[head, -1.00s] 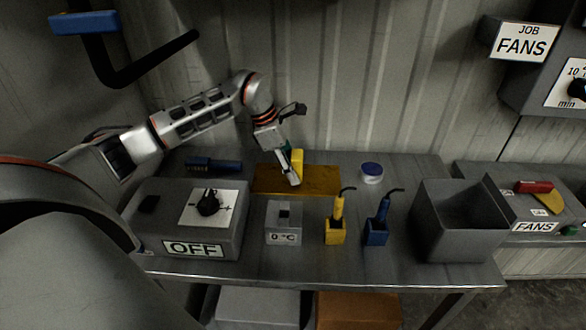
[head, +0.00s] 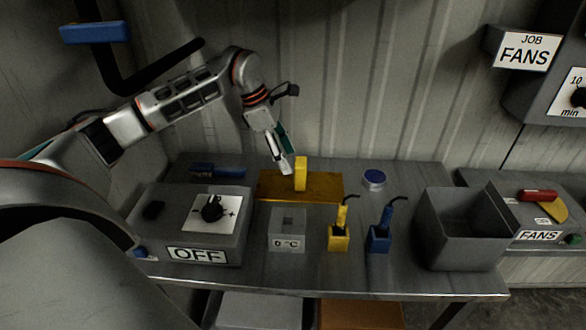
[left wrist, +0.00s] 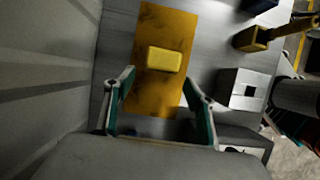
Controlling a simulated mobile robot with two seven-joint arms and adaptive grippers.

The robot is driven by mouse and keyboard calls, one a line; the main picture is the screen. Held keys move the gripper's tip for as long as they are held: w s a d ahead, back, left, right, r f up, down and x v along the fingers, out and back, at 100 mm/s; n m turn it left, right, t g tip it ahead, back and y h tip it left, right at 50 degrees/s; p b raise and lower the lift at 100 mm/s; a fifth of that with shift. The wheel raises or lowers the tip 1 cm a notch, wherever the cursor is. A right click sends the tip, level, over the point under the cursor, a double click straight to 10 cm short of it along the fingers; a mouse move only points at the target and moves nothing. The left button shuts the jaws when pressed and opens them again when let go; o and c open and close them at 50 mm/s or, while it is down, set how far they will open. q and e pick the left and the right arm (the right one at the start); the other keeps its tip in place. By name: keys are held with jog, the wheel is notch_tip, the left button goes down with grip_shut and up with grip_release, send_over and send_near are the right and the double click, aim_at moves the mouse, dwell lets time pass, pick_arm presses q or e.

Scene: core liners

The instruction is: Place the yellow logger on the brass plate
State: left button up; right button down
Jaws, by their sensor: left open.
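The yellow logger (head: 300,173) stands upright on the brass plate (head: 325,187) at the back of the bench. In the left wrist view the logger (left wrist: 165,60) lies within the outline of the plate (left wrist: 160,20), beyond my fingertips. My left gripper (head: 282,166) is up and to the left of the logger, apart from it. In the left wrist view the left gripper (left wrist: 160,88) is open, with nothing between its fingers. My right gripper is in neither view.
A grey box marked OFF (head: 180,235) with a dial stands at the left. A small box marked 0 °C (head: 287,243), a yellow tool (head: 339,238) and a blue tool (head: 379,240) stand in front of the plate. A grey bin (head: 460,240) is at the right.

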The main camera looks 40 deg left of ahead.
pick_arm(q)
jog(key=shift+v, duration=2.3)
jog(key=shift+d, duration=0.15)
